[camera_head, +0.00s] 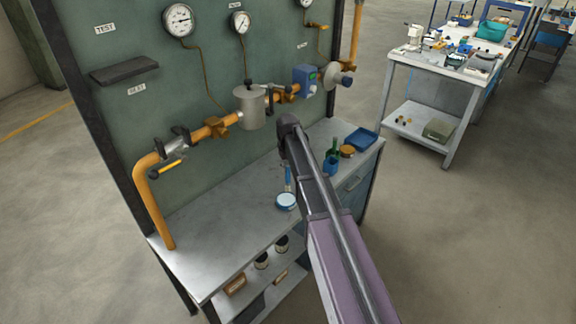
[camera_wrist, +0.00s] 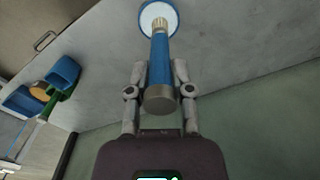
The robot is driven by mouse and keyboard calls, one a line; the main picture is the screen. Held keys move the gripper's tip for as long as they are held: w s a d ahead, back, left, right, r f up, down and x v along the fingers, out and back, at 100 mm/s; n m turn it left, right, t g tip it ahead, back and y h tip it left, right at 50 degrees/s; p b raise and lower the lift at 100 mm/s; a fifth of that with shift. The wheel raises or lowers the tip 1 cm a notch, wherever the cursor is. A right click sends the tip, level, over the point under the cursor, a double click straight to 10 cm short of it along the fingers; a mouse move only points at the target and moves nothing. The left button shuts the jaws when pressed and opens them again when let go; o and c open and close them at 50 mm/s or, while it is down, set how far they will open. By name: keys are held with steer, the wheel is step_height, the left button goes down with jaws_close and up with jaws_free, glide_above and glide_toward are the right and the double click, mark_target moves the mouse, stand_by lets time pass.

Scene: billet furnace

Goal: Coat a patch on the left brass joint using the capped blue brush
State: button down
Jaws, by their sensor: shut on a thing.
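My gripper (camera_wrist: 160,80) is shut on the blue brush (camera_wrist: 159,58), one finger on each side of its handle. The handle has a grey end towards me and a pale, ribbed neck at the far end. In the head view a blue part of the brush (camera_head: 288,174) shows beside my arm, above a white round dish with a blue rim (camera_head: 287,201). The dish also shows behind the neck in the wrist view (camera_wrist: 158,14). I cannot tell whether brush and dish touch; no bristles show. The left brass joint (camera_head: 217,126) sits on the orange pipe, left of the grey cylinder.
A grey valve (camera_head: 176,145) with a yellow handle lies left of the joint. The bench's left half is clear.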

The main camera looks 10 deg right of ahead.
steer(key=w, duration=0.1)
steer(key=w+f+n+b, duration=0.1)
steer(key=w, duration=0.1)
steer(key=shift+f, duration=0.1)
steer(key=shift+f, duration=0.15)
stand_by(0.4)
steer(key=shift+f+b, duration=2.85)
steer(key=shift+b, duration=0.2)
steer(key=shift+s+f+b, duration=0.1)
steer(key=shift+f+b, duration=0.4)
steer(key=shift+b, duration=0.05)
stand_by(0.8)
steer(key=shift+r, duration=0.1)
step_height(320, 180, up, 7)
steer(key=p, duration=0.7)
stand_by(0.4)
stand_by(0.5)
stand_by(0.6)
